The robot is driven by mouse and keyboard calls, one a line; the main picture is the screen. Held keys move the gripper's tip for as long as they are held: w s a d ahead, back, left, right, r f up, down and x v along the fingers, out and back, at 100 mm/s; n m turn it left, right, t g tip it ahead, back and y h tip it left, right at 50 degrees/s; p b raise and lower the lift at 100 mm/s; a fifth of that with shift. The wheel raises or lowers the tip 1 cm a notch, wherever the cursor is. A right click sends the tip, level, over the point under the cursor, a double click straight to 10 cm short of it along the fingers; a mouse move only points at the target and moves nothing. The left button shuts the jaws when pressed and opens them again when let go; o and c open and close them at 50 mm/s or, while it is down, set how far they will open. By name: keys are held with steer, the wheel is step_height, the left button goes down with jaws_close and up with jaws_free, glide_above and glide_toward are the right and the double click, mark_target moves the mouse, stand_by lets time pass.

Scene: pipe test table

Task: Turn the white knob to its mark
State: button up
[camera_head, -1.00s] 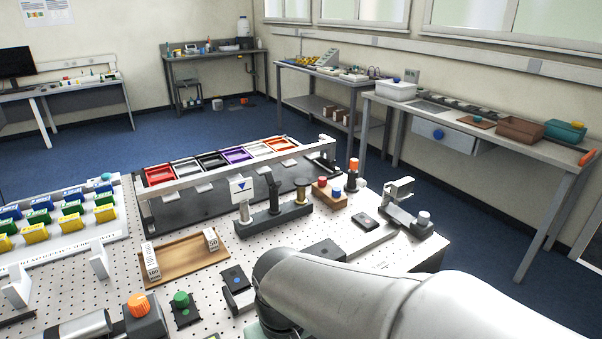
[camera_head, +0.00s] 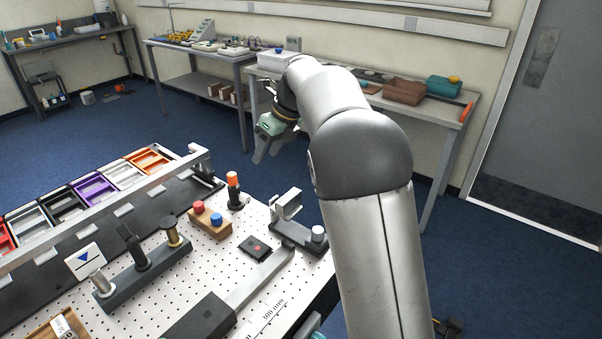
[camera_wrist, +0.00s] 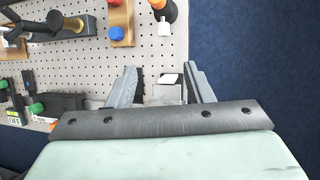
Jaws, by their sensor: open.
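A pale, whitish cylindrical knob (camera_head: 318,233) stands upright on the right end of a dark fixture at the table's right edge. A grey metal bracket (camera_head: 287,204) rises from the same fixture's other end. No mark on the knob can be made out. My gripper (camera_head: 261,154) is above and beyond the table's right edge, fingers pointing down, apart from the fixture. In the wrist view my gripper (camera_wrist: 162,86) is open and empty, and a pale block of the fixture (camera_wrist: 168,79) shows beneath, between its fingers. The knob cannot be made out there.
Beside the fixture are a wooden block with red and blue buttons (camera_head: 208,219), an orange-topped post (camera_head: 234,190) and a black plate (camera_head: 255,248). A rack of trays (camera_head: 98,189) stands left. Open floor lies right of the table; a side bench (camera_head: 437,113) stands behind.

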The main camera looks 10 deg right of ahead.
steer(key=w, duration=0.1)
steer(key=p, duration=0.1)
glide_toward(246, 195)
steer(key=shift+m, duration=0.3)
steer(key=x, duration=0.9)
steer(key=shift+w+a+f, duration=0.1)
steer(key=shift+f, duration=0.05)
steer(key=c, duration=1)
